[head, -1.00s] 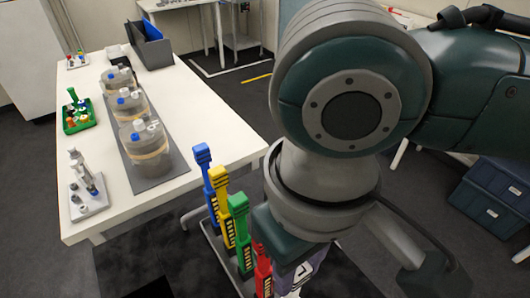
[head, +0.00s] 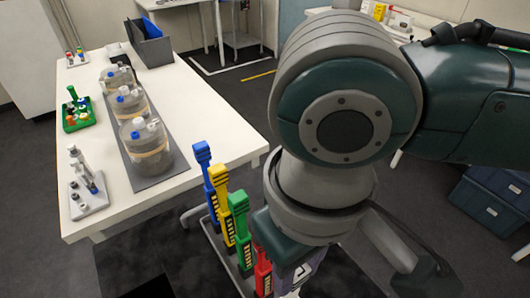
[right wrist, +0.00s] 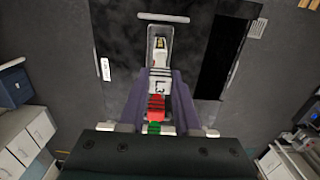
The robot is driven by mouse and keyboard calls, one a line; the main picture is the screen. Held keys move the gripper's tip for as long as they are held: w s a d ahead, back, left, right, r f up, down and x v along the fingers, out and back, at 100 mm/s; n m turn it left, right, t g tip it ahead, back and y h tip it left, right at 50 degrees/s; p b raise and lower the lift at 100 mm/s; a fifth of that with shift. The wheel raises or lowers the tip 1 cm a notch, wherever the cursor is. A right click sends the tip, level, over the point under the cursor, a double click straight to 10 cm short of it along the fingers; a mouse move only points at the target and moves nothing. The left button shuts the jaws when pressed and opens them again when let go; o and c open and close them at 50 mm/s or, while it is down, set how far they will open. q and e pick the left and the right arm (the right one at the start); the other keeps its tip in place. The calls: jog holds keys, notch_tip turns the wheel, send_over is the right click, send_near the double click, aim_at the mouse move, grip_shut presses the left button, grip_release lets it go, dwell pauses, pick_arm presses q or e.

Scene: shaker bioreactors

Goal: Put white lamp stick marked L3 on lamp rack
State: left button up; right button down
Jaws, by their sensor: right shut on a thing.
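The white lamp stick marked L3 (right wrist: 158,86) is between the fingers of my right gripper (right wrist: 160,100) in the right wrist view. The gripper is shut on it. In the head view the gripper (head: 296,276) is at the bottom, mostly hidden under my own wrist. The lamp rack (head: 216,240) is a grey metal frame beside the table. It holds a blue stick (head: 209,180), a yellow stick (head: 222,205), a green stick (head: 241,232) and a red stick (head: 262,270) in a row. The white stick is close to the red one; its lower end is unclear. My left gripper is out of view.
The white table (head: 215,140) stands left of the rack. It carries several clear vessels (head: 146,150) on a grey mat, a green tray (head: 78,115) and a small stand (head: 88,190). Blue bins (head: 490,205) are at the right.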

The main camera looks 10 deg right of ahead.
jog(key=shift+f, duration=0.95)
dwell(0.7)
jog(key=c, duration=0.5)
grip_release()
jog(key=shift+c, duration=0.2)
notch_tip(320, 180, up, 10)
jog(key=s+a+f+t+y, duration=0.1)
jog(key=s+a+y, duration=0.1)
jog(key=a+y, duration=0.15)
jog(key=s+d+f+m+t+h, duration=0.1)
jog(key=s+d+f, duration=0.15)
jog(key=d, duration=0.45)
jog(key=s+d+f+m+t+h, duration=0.1)
jog(key=s+d+f+t+h, duration=0.15)
jog(key=d, duration=0.35)
notch_tip(320, 180, up, 24)
jog(key=s+d+p, duration=0.1)
jog(key=p, duration=2.2)
jog(key=shift+r+g+p, duration=0.2)
jog(key=shift+g+p, duration=0.2)
jog(key=shift+g, duration=0.05)
